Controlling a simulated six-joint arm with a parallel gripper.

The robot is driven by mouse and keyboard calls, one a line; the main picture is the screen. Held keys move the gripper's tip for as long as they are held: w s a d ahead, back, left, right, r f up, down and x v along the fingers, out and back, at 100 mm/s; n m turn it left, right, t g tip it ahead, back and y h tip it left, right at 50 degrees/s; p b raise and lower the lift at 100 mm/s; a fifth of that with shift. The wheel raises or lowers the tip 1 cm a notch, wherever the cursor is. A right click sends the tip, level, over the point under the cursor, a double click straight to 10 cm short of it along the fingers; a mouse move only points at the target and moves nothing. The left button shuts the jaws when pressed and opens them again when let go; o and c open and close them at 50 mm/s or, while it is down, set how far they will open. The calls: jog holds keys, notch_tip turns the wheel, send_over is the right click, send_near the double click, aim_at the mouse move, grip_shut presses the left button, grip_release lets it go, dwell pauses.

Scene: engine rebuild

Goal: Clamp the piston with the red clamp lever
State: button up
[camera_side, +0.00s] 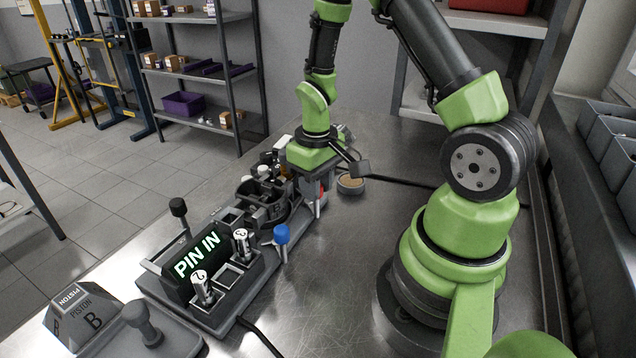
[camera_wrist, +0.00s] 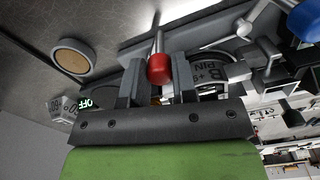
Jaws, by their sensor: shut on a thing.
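The red knob of the clamp lever (camera_wrist: 159,69) sits between the two fingers of my gripper (camera_wrist: 157,62) in the wrist view. The fingers are closed on it, and its thin metal rod rises beyond the fingertips. In the side view, my gripper (camera_side: 317,192) points down at the far end of the fixture, and a little of the red knob (camera_side: 323,187) shows beside it. A grey block marked B and PIN (camera_wrist: 217,70) stands just right of the fingers in the wrist view. I cannot make out the piston clearly; the fixture parts and my gripper crowd that spot.
A blue-knobbed lever (camera_side: 281,235) stands at the fixture's near side. A round tan-topped disc (camera_side: 350,184) lies right of my gripper.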

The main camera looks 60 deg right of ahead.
dwell(0.3)
jog(key=o, duration=0.9)
jog(key=shift+o, duration=0.2)
jog(key=shift+r, duration=0.1)
notch_tip(320, 180, up, 10)
jog(key=s+a+r+m+t+y, duration=0.1)
jog(key=s+a+r+t+y, duration=0.1)
jog(key=s+a+r+t, duration=0.5)
jog(key=s+a+r, duration=0.2)
jog(key=a+r, duration=0.2)
jog(key=r, duration=0.2)
jog(key=shift+s+a+r, duration=0.15)
jog(key=shift+s+a, duration=0.2)
jog(key=shift+a, duration=0.05)
